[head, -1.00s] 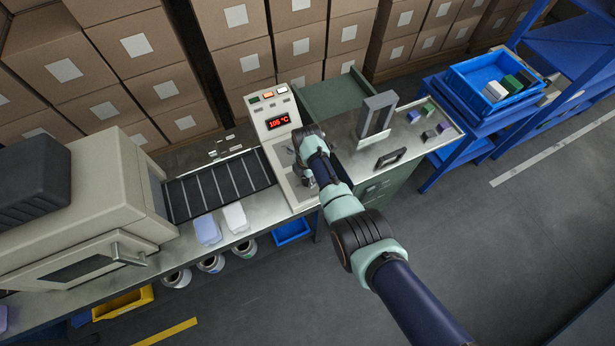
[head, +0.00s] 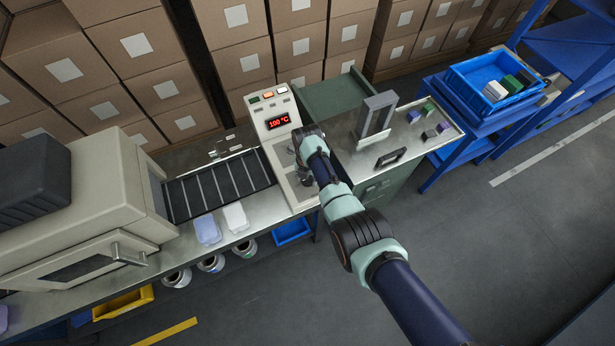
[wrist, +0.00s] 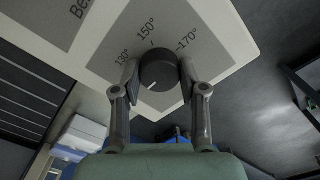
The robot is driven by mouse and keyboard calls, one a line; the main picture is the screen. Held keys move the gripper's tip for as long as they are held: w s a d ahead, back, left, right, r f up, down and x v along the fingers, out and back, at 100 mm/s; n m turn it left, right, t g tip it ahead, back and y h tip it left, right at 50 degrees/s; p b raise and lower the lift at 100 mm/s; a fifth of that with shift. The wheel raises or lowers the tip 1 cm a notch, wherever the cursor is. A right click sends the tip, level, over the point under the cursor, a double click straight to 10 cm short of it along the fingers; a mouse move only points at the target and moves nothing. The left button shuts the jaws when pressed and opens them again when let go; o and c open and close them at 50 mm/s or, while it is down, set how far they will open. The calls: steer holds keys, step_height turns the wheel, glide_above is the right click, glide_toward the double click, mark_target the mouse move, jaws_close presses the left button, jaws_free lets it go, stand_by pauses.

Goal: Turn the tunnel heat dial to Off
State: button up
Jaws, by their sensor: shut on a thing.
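The tunnel heat dial (wrist: 158,68) is a round dark knob on a pale panel (wrist: 105,55) in the wrist view. The printed labels 130°, 150° and 170° show around its far side. A white pointer mark on the knob points toward the lower left of the picture, away from those labels; no label is visible there. My gripper (wrist: 160,76) is shut on the dial, one finger on each side. In the head view my arm reaches down to the pale control panel (head: 277,160), and my wrist hides the dial.
A red display (head: 278,122) reads 100 °C. The conveyor (head: 220,186) and wrapper housing (head: 90,200) lie left of the panel. A grey upright frame (head: 376,116) and a black handle (head: 391,157) stand right of my wrist. A blue bin (head: 490,80) is farther right.

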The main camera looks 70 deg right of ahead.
stand_by(0.4)
steer(key=o, duration=1.2)
steer(key=shift+c, duration=0.2)
step_height(320, 180, up, 12)
